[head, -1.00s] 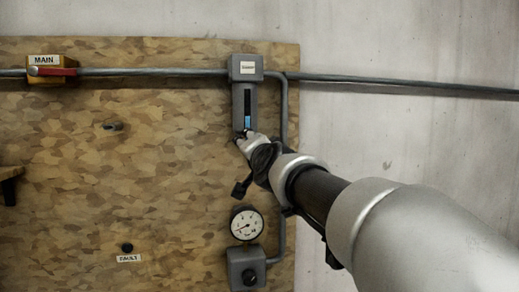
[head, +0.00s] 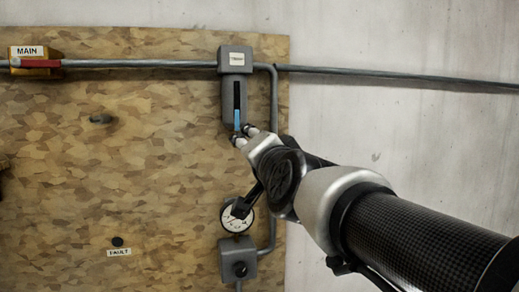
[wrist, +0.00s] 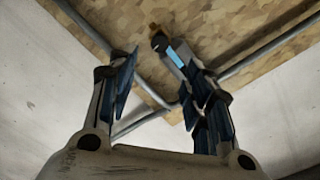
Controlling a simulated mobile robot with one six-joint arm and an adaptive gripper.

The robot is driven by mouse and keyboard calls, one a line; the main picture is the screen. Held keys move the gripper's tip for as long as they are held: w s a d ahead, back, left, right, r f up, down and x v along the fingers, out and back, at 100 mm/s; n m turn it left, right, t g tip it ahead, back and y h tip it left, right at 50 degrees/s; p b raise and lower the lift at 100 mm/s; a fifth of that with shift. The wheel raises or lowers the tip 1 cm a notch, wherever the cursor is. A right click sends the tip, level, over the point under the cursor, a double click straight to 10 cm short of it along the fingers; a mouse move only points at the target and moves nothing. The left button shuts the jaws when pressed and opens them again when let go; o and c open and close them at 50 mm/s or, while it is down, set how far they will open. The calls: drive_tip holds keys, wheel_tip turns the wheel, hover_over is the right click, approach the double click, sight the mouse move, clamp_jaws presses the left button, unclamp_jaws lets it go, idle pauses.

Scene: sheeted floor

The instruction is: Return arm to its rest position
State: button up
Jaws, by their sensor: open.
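My arm reaches in from the lower right in the head view. My gripper (head: 243,134) is just below and in front of the lower end of a grey box (head: 229,100) with a dark slot and a blue strip. I cannot tell from the head view whether it touches the box. In the wrist view my gripper (wrist: 160,88) shows two fingers spread apart with nothing between them but the board and wall behind. The blue strip (wrist: 176,58) shows beyond the right finger.
A chipboard panel (head: 160,170) carries a yellow MAIN box (head: 28,52) with a red handle, a pipe (head: 140,64), a dial gauge (head: 235,219), a grey knob box (head: 238,262) and a black FAULT button (head: 117,241). My arm partly covers the gauge. Bare wall (head: 400,120) lies to the right.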

drive_tip(key=shift+w, duration=0.1)
drive_tip(key=s+d+f+n+g+h+b, duration=0.1)
drive_tip(key=s+d+f+g, duration=0.3)
drive_tip(key=s+f, duration=0.6)
drive_tip(key=s+d+f+n+g+h+b, duration=0.1)
drive_tip(key=s+d+f+n+g+h, duration=0.1)
drive_tip(key=s+d+f, duration=0.4)
drive_tip(key=s+d+f+n+g+h+b, duration=0.1)
drive_tip(key=s+d+f+n+g, duration=0.3)
drive_tip(key=s+f, duration=1.1)
wheel_tip(320, 180, down, 7)
drive_tip(key=d+g+h, duration=0.1)
drive_tip(key=d+g, duration=0.1)
drive_tip(key=shift+s+f+g, duration=0.2)
drive_tip(key=shift+g, duration=0.2)
